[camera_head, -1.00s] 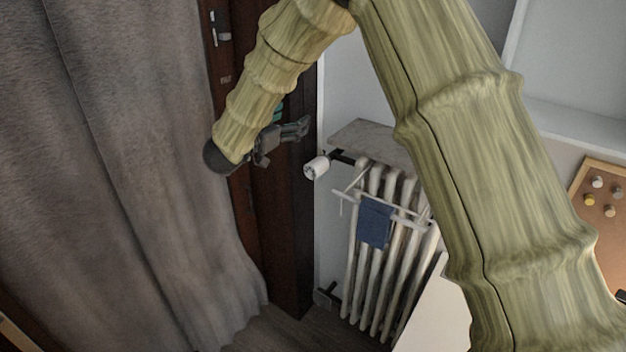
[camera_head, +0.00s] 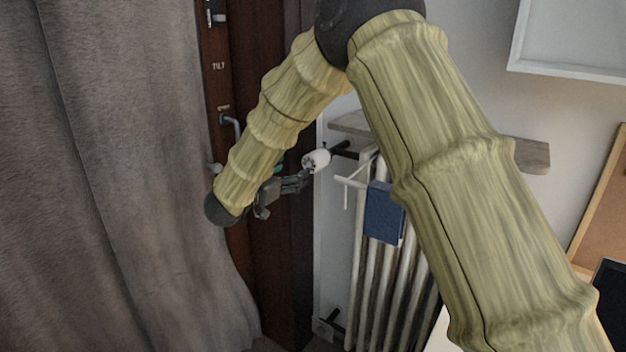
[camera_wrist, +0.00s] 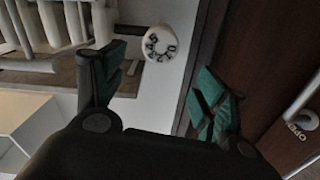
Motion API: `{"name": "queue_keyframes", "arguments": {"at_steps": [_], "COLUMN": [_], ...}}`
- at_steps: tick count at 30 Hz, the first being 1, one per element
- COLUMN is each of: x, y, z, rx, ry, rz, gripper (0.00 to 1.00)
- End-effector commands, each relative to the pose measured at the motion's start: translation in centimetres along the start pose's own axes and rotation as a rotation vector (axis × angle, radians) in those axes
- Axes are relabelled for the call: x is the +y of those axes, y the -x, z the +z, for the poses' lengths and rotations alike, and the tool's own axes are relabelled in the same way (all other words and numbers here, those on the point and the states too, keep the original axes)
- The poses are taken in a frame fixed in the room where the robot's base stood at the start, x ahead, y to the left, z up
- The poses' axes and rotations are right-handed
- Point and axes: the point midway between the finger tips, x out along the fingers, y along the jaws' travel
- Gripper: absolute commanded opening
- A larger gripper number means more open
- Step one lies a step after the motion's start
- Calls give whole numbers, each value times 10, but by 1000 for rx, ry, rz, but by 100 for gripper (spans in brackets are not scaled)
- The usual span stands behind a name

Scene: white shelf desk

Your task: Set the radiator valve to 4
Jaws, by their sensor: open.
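The radiator valve is a white round knob (camera_head: 316,160) at the upper left end of the radiator, on a dark pipe fitting. In the wrist view the knob (camera_wrist: 160,43) faces me and shows several dark markings around its face; they are too small to read surely. My gripper (camera_head: 305,178) is just below and left of the knob in the head view. In the wrist view my gripper (camera_wrist: 160,85) has its two green-padded fingers spread apart, with the knob beyond the gap between them. Nothing is between the fingers, and they appear apart from the knob.
The white radiator (camera_head: 372,270) stands against the wall with a blue cloth (camera_head: 384,212) on a rack. A shelf board (camera_head: 532,155) runs above it. A dark wooden door (camera_head: 285,240) with a handle and a grey curtain (camera_head: 120,180) are on the left.

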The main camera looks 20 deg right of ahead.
Motion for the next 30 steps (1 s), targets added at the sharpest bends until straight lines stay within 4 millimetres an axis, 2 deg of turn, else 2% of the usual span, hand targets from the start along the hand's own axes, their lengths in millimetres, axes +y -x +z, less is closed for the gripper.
{"name": "queue_keyframes", "arguments": {"at_steps": [1,3,10,24,30], "x": [1,2,2,2,1], "y": [0,0,-11,-82,-101], "z": [9,12,12,12,12], "rx": [0,0,0,0,0], "ry": [-1,-1,-1,-1,-1], "rz": [0,-1,1,0,0], "gripper": [72,72,72,72,72]}}
